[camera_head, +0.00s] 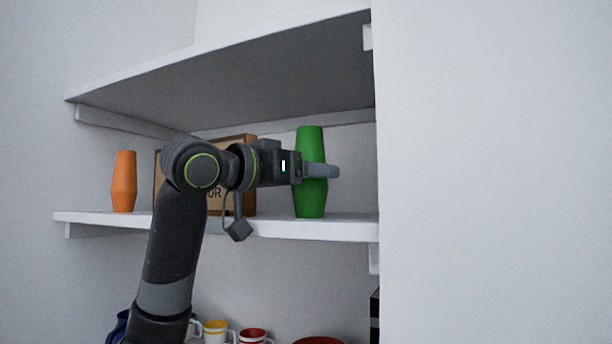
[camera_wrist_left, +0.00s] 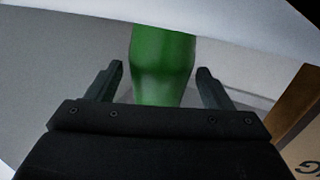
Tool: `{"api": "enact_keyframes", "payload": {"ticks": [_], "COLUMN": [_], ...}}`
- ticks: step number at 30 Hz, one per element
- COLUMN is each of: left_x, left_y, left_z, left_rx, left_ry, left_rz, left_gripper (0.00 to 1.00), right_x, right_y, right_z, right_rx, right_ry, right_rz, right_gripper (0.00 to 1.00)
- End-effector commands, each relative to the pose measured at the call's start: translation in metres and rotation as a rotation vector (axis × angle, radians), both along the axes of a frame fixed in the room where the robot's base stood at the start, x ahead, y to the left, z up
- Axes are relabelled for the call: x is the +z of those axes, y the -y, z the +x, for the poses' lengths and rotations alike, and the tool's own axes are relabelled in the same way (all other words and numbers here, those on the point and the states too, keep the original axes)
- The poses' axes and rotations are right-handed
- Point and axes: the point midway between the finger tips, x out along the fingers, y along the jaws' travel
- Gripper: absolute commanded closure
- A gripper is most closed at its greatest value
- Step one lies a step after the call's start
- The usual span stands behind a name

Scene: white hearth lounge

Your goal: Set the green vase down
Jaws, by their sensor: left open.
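The green vase (camera_head: 310,199) stands upright on the middle white shelf (camera_head: 290,230), near its right end. My left gripper (camera_head: 322,171) is at the vase's mid-height, with a finger across the front of it. In the left wrist view the green vase (camera_wrist_left: 162,62) lies between the two spread fingers of my left gripper (camera_wrist_left: 161,82), with a gap on each side. The gripper is open and around the vase, not clamped on it. My right gripper is in neither view.
An orange vase (camera_head: 124,182) stands at the shelf's left. A brown box (camera_head: 240,146) with lettering is behind my arm. A white upper shelf (camera_head: 230,75) hangs overhead. A white wall (camera_head: 490,170) closes off the right. Cups (camera_head: 216,332) and a red bowl (camera_head: 318,341) are below.

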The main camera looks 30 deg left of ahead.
Motion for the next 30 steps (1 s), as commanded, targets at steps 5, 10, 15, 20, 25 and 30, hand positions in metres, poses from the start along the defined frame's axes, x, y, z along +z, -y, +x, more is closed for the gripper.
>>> {"api": "enact_keyframes", "payload": {"ticks": [5, 10, 15, 20, 25, 30], "left_x": [-0.005, -0.005, -0.004, -0.002, -0.002, -0.002], "left_y": [-0.012, -0.025, -0.034, -0.038, -0.039, -0.039], "left_z": [-0.031, -0.067, -0.095, -0.107, -0.11, -0.11], "left_rx": [0.006, 0.005, 0.003, 0.002, 0.001, 0.001], "left_ry": [0.006, 0.007, 0.004, 0.003, 0.001, 0.001], "left_rz": [0.002, 0.001, 0.001, 0.0, 0.001, 0.001], "left_gripper": [0.26, 0.26, 0.26, 0.26, 0.26, 0.26], "right_x": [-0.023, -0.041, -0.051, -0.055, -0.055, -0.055], "right_y": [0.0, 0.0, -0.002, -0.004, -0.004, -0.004], "right_z": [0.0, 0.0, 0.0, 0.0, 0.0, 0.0], "right_rx": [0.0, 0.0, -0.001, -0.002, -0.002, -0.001], "right_ry": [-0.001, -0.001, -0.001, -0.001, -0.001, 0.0], "right_rz": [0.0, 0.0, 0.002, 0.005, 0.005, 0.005], "right_gripper": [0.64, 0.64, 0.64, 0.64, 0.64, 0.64]}}
